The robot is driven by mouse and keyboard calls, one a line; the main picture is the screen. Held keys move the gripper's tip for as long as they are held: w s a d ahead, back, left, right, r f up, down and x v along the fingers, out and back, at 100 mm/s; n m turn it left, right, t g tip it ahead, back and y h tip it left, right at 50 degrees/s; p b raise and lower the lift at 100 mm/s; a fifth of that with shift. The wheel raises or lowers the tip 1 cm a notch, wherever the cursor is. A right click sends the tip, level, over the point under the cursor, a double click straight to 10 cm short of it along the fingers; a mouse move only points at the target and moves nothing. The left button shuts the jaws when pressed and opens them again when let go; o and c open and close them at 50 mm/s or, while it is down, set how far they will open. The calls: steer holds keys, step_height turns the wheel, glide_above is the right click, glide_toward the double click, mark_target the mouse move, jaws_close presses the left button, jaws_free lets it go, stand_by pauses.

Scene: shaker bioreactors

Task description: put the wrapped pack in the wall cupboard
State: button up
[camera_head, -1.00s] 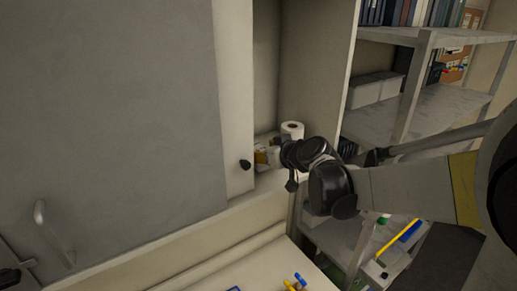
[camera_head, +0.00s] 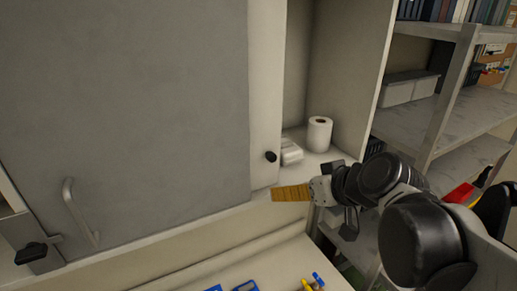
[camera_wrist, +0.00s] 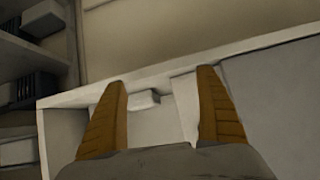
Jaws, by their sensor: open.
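The wall cupboard (camera_head: 345,80) is open at its right part, beside a grey door panel. The white wrapped pack (camera_head: 291,152) lies on the cupboard floor, just left of an upright paper roll (camera_head: 319,134). The door's edge partly hides the pack's left side. My gripper (camera_head: 290,193), with ochre fingers, is below and in front of the pack, apart from it, near the cupboard's lower edge. In the wrist view my gripper (camera_wrist: 165,100) is open and empty. A small pale block shows beyond the fingers; I cannot tell if it is the pack.
A pale worktop with blue and yellow items (camera_head: 312,283) lies below.

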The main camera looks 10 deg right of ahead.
steer(key=s+f+m+g+h, duration=0.1)
steer(key=s+f, duration=0.2)
steer(key=s, duration=0.3)
steer(key=s+d+f+m+g+h, duration=0.1)
steer(key=s+f+h, duration=0.1)
steer(key=s+f, duration=0.2)
steer(key=shift+s+f+m+g, duration=0.3)
steer(key=shift+s+g, duration=0.1)
steer(key=shift+s, duration=0.55)
steer(key=shift+s+d, duration=0.1)
